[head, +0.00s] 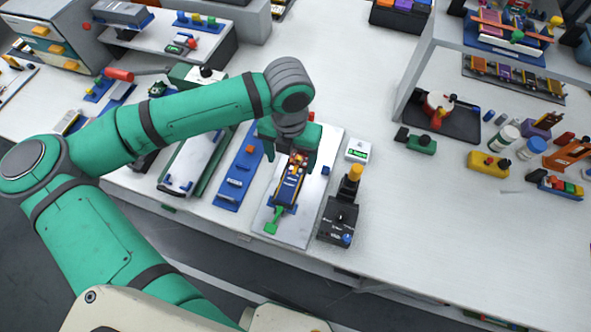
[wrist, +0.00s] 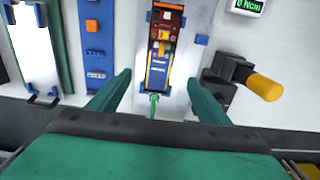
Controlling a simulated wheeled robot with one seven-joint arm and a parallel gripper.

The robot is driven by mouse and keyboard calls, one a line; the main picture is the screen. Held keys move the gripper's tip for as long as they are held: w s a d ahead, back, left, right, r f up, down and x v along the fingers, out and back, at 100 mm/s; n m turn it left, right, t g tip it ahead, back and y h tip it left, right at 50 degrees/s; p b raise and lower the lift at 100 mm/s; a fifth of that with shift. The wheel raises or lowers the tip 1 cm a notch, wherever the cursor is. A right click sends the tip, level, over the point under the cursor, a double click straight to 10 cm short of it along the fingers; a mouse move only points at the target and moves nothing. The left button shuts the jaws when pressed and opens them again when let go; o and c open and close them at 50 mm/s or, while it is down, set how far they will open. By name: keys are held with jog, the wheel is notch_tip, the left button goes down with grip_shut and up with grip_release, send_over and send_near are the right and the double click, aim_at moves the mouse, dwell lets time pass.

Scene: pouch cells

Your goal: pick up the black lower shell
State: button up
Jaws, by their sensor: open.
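My gripper (head: 291,163) is open and empty, with its two green fingers spread above a narrow dark assembly (head: 289,190). In the wrist view the gripper (wrist: 159,82) has its fingertips apart, to either side of the assembly's near end. The assembly (wrist: 158,73) has a blue lower part, a dark body and orange, red and white pieces on top. A green tab (wrist: 153,105) sticks out at its near end. It lies on a light plate (head: 262,218). I cannot tell for sure whether its dark body is the black lower shell.
A black device with a yellow knob (head: 339,218) stands just right of the plate. A blue strip (head: 235,180) lies to its left. A small white display (head: 357,150) sits at upper right.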

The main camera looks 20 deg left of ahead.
aim_at(291, 181)
notch_tip(291, 181, down, 10)
jog(key=shift+s+f, duration=0.1)
jog(key=shift+f, duration=0.15)
dwell(0.4)
jog(key=c, duration=1.2)
